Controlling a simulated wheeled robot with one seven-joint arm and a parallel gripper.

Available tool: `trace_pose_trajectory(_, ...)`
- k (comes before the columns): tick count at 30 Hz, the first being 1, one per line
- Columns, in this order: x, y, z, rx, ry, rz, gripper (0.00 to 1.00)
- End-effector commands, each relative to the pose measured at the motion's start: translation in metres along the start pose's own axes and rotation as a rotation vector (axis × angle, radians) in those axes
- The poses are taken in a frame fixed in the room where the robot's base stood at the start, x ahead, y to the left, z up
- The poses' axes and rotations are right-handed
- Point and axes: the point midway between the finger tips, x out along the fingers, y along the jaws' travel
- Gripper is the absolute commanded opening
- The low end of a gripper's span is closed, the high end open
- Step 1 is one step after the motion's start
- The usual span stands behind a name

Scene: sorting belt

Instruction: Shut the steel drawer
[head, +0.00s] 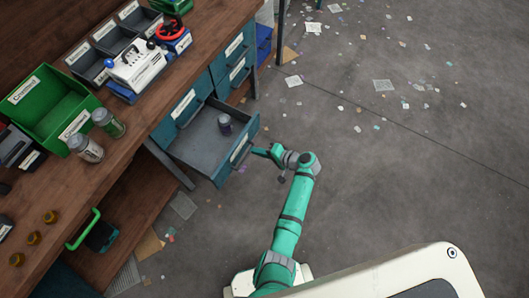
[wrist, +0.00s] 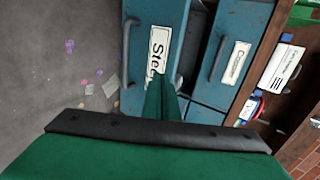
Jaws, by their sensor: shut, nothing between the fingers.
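The steel drawer (head: 207,137) is pulled out from under the bench in the head view, with its grey inside showing. A small dark can (head: 225,124) stands inside it. Its teal front, with a dark handle and a label starting "Ste", shows in the wrist view (wrist: 166,18). My gripper (head: 256,152) is shut and empty just in front of the drawer front. In the wrist view its fingers (wrist: 163,84) point at the front and cover the lower part of the label. I cannot tell whether they touch it.
A closed drawer (wrist: 232,52) with its own label is beside it. The wooden bench (head: 130,128) holds a green bin (head: 48,105), jars (head: 108,122) and a white device (head: 136,64). Paper scraps (head: 383,85) litter the floor, which is open to the right.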

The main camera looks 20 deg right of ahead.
Motion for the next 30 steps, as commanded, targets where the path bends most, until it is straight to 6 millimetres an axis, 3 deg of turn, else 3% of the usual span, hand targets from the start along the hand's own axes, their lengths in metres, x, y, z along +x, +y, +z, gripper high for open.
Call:
trace_pose_trajectory(4, 0.028, -0.001, 0.001, 0.000, -0.004, 0.000, 0.00)
trace_pose_trajectory(12, 0.056, -0.017, 0.000, -0.001, -0.001, 0.000, 0.00)
trace_pose_trajectory(30, 0.062, -0.021, -0.002, 0.001, 0.003, 0.001, 0.00)
